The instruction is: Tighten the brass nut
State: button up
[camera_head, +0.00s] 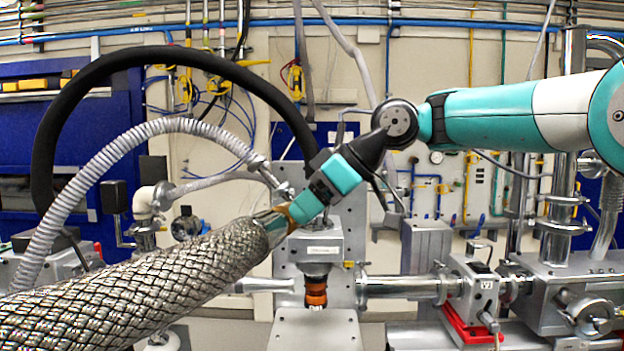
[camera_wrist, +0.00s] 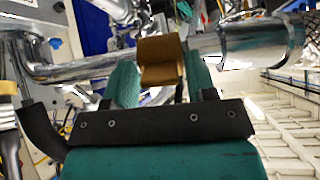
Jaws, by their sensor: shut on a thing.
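The brass nut (camera_wrist: 161,60) sits between the two teal fingers of my gripper (camera_wrist: 160,77) in the wrist view. The fingers lie against its two sides, so my gripper is shut on it. In the head view my gripper (camera_head: 297,211) reaches down and left to the chrome end of the braided hose (camera_head: 190,268). Only a small brass-coloured part of the nut (camera_head: 284,212) shows there, mostly hidden by the fingers. In the wrist view chrome tubing lies to the left and right of the nut. The nut's thread is hidden.
A grey box (camera_head: 308,245) with an orange-copper fitting (camera_head: 316,292) below it stands just under my gripper. A ribbed grey hose (camera_head: 75,205) and a black hose (camera_head: 150,52) arch at the left. Chrome beam pipe (camera_head: 402,287) and a valve on a red base (camera_head: 468,325) are at the right.

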jog(key=shift+a+r+h+p, duration=0.15)
jog(key=shift+r+h+p, duration=0.35)
jog(key=shift+p, duration=0.4)
jog(key=shift+w+f+g+h, duration=0.1)
jog(key=shift+f+g+h, duration=0.15)
jog(key=shift+g+h, duration=0.05)
jog(key=o, duration=0.7)
jog(key=shift+a, duration=0.1)
jog(key=shift+c, duration=0.2)
jog(key=p+v, duration=0.6)
jog(key=v, duration=1.1)
jog(key=shift+d+p, duration=0.25)
jog(key=shift+p, duration=0.15)
jog(key=shift+r, duration=0.1)
